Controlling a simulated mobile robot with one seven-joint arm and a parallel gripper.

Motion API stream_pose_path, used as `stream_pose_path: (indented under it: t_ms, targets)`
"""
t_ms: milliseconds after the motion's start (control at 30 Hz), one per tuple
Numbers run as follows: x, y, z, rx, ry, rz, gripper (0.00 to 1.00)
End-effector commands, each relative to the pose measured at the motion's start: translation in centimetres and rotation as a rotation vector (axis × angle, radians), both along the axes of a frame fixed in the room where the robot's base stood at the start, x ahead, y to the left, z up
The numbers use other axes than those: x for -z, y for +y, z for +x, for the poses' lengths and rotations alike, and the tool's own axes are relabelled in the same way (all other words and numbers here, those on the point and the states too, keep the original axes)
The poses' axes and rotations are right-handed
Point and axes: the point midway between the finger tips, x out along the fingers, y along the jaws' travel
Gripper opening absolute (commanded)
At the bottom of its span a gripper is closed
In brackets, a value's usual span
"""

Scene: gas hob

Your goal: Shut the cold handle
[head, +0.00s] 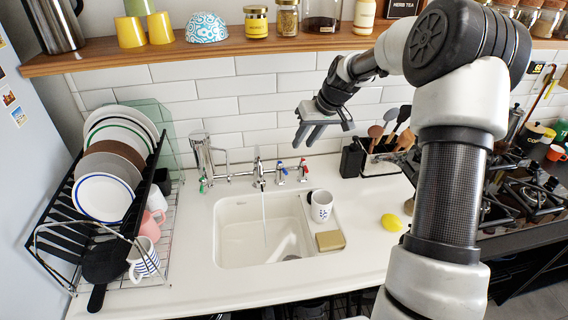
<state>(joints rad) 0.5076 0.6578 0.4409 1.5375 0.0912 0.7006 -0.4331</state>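The cold handle, a small lever with a blue mark (281,169), is on the chrome tap set behind the sink. A red-marked handle (303,169) stands just to its right. The chrome spout (259,174) is to its left, and a thin stream of water (264,208) falls from it into the white sink (240,240). My gripper (306,144) hangs in front of the tiled wall, above and right of the blue-marked handle and apart from it. Its fingers point downward and hold nothing visible. Their opening is unclear from this angle.
A black utensil holder (353,160) stands right of the taps. A white mug (321,206) and a sponge (330,241) sit at the sink's right side. A dish rack (60,245) fills the left counter. A wooden shelf (220,48) runs above.

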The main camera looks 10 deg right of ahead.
Motion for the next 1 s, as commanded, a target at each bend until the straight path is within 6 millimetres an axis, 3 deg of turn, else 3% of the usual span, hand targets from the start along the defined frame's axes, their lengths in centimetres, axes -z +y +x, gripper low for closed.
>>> stream_pose_path:
  t_ms: [600,800,1000]
  targets:
    - [11.7,3.4,4.2,-0.001,0.002,0.001,0.27]
    - [13.7,4.0,5.0,0.001,0.0,0.001,0.27]
    - [14.3,4.1,5.2,0.001,-0.001,0.001,0.27]
